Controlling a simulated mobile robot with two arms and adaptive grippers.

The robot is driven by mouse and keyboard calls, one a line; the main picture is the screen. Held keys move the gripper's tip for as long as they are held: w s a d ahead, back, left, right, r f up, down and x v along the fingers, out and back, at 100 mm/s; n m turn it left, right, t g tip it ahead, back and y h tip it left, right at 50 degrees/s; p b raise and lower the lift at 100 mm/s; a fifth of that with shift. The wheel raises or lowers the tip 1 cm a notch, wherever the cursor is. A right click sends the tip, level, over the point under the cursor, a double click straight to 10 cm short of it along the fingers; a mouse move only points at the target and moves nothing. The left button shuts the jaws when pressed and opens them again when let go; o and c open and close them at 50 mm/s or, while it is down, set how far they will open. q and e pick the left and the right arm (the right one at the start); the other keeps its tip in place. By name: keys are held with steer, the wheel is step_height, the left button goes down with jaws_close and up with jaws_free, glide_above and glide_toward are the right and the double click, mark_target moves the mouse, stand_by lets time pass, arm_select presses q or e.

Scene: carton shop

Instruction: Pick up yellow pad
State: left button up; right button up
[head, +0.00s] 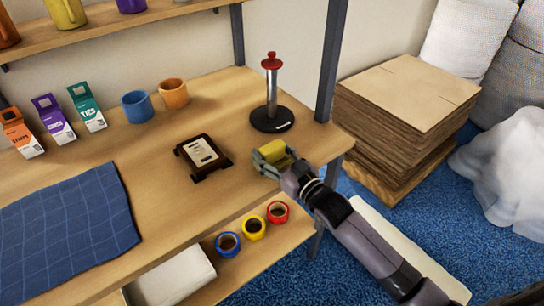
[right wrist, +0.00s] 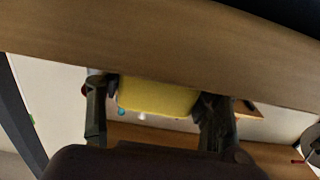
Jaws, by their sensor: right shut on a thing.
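The yellow pad (head: 273,151) is a small yellow block at the right front of the wooden table. My right gripper (head: 271,157) is shut on it, with a finger on either side. In the right wrist view the yellow pad (right wrist: 157,97) sits between the two fingers of my right gripper (right wrist: 158,106). The gripper is at the table's front edge; I cannot tell whether the pad touches the tabletop. My left gripper is not in view.
A black stand with a red knob (head: 271,95) is just behind the pad. A dark framed card holder (head: 202,156) is to its left. Two mugs (head: 138,106), several small cartons and a blue cloth (head: 66,228) are further left. Tape rolls (head: 254,228) lie on the lower shelf.

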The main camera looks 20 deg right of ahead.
mark_target(272, 145)
steer(key=shift+c, duration=1.3)
step_height(272, 145, up, 20)
steer(key=p, duration=0.1)
steer(key=o, duration=0.6)
steer(key=shift+c, duration=0.2)
steer(key=c, duration=0.4)
